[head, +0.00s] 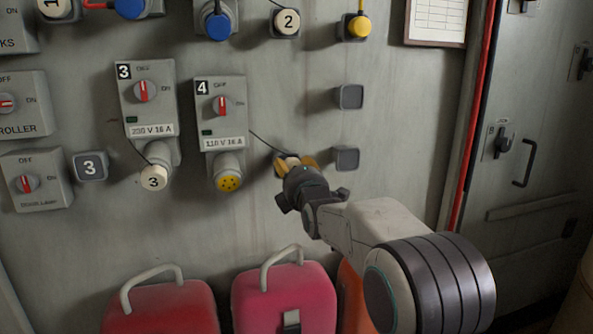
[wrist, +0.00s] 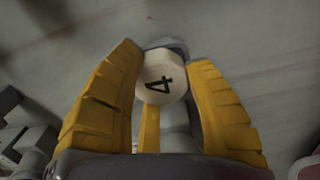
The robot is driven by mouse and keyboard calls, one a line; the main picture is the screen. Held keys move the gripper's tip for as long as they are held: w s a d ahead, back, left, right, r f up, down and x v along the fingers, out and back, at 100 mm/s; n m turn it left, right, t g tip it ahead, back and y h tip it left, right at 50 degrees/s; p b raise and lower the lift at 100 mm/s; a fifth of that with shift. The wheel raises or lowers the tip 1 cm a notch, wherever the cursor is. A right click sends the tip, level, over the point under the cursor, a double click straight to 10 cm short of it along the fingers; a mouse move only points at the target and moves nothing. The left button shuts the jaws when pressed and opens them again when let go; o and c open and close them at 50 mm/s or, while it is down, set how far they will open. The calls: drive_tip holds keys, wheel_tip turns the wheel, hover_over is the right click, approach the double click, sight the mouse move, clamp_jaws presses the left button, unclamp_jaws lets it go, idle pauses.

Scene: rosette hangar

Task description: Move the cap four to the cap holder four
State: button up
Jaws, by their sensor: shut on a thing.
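Cap four (wrist: 160,84) is a white round cap marked 4, seen between the yellow fingers of my gripper (wrist: 165,95) in the wrist view. My gripper (head: 297,163) is shut on it close to the wall in the head view, right of the number 4 box (head: 221,112). A thin dark cord runs from that box to the cap. A grey holder (wrist: 172,46) shows behind the cap, mostly hidden by it. I cannot tell whether the cap is seated on it. The socket under box 4 shows its bare yellow face (head: 229,184).
A white cap marked 3 (head: 154,178) covers the socket left of it. Two grey square holders (head: 349,97) are on the wall to the right. Red (head: 172,306) and pink (head: 284,297) cases stand below. A grey door (head: 530,150) is at far right.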

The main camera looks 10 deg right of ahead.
drive_tip(key=shift+w, duration=0.35)
drive_tip(key=shift+w+r, duration=0.1)
idle(0.3)
drive_tip(key=shift+o, duration=0.2)
drive_tip(key=shift+w+d+p, duration=0.1)
drive_tip(key=shift+w+p, duration=0.1)
drive_tip(key=shift+p, duration=0.1)
drive_tip(key=shift+s+b, duration=0.1)
drive_tip(key=shift+b, duration=0.25)
drive_tip(key=shift+s+b, duration=0.4)
drive_tip(key=shift+s, duration=0.1)
idle(0.5)
drive_tip(key=shift+w, duration=0.55)
idle(1.0)
drive_tip(key=shift+r+p, duration=0.1)
drive_tip(key=shift+p, duration=0.3)
